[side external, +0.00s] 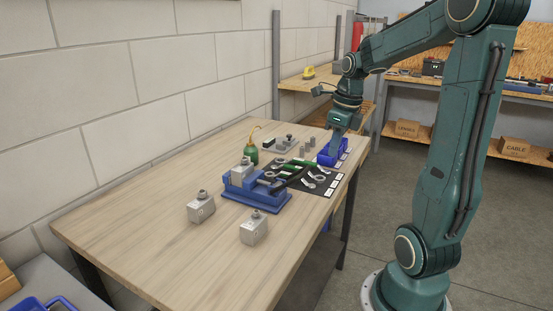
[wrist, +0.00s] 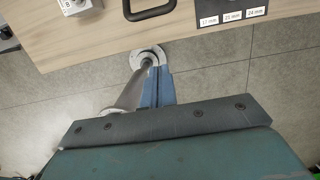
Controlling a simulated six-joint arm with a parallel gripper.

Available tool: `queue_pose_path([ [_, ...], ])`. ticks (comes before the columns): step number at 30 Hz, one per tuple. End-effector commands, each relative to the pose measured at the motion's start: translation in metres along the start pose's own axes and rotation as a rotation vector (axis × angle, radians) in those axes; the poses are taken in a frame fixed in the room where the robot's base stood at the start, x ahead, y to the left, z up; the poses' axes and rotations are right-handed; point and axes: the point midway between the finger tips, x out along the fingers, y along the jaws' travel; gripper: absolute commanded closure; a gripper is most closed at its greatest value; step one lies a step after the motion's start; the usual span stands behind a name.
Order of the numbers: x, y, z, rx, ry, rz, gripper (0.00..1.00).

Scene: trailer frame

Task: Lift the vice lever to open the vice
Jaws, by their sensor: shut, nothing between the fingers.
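In the side view the blue vice (side external: 256,200) stands on the middle of the table with a grey metal block on it. In the wrist view a black loop, probably the lever's handle (wrist: 150,13), shows at the top; the vice's body is out of that view.
Two metal blocks (side external: 201,207) (side external: 254,228) stand in front of the vice. The table's near left is clear. A brick wall runs along the left.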

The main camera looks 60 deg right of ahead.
Motion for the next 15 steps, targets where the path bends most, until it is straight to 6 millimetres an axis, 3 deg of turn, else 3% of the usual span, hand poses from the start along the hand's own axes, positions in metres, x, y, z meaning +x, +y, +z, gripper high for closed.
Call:
queue_pose_path([
  [8,0.017,0.001,-0.001,-0.001,0.003,0.004,1.0],
  [15,0.048,0.001,-0.001,-0.003,0.004,0.004,1.0],
])
